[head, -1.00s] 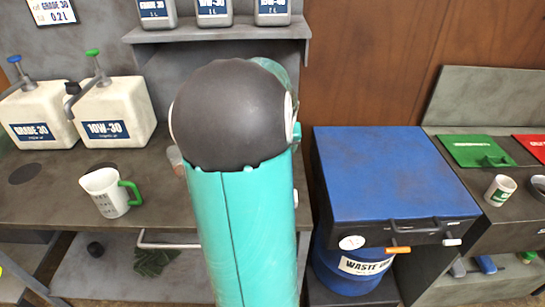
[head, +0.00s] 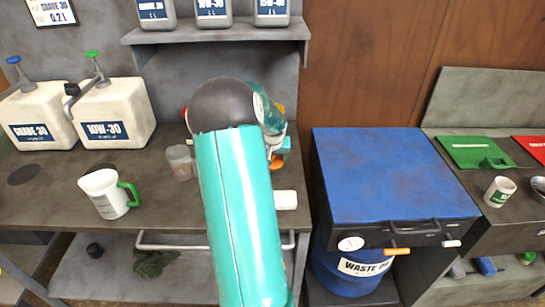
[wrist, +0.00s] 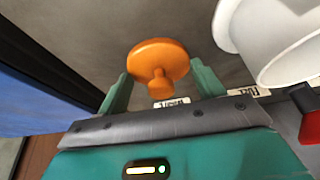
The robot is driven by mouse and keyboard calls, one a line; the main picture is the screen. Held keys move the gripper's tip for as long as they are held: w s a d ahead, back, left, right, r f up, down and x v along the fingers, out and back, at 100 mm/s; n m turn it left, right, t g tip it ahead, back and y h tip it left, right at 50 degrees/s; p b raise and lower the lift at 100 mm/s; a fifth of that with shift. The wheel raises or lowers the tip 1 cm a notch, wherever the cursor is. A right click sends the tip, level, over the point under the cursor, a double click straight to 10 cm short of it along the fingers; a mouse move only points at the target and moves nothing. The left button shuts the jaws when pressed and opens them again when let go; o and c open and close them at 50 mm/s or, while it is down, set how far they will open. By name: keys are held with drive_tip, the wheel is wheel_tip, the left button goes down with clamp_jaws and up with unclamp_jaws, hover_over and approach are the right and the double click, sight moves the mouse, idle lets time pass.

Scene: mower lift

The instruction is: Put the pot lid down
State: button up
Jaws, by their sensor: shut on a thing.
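The orange pot lid (wrist: 158,55), a round disc with a short stem, is between the fingers of my gripper (wrist: 160,72) in the wrist view. My gripper is shut on it. The grey bench surface lies behind it; I cannot tell whether the lid touches it. A white round pot (wrist: 270,40) stands to the upper right of the lid, apart from it. In the head view, my arm hides most of the gripper and the pot; a bit of orange (head: 277,161) shows at the arm's right side.
A clear cup (head: 181,162) and a white jug with a green handle (head: 107,195) stand left of my arm. Two white canisters (head: 115,112) are farther left. A blue-topped cabinet (head: 390,170) stands right of the bench. A shelf (head: 215,32) with bottles is above. A red thing (wrist: 309,126) is near the pot.

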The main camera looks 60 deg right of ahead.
drive_tip(key=o, duration=0.9)
drive_tip(key=shift+f, duration=0.1)
drive_tip(key=shift+o, duration=0.2)
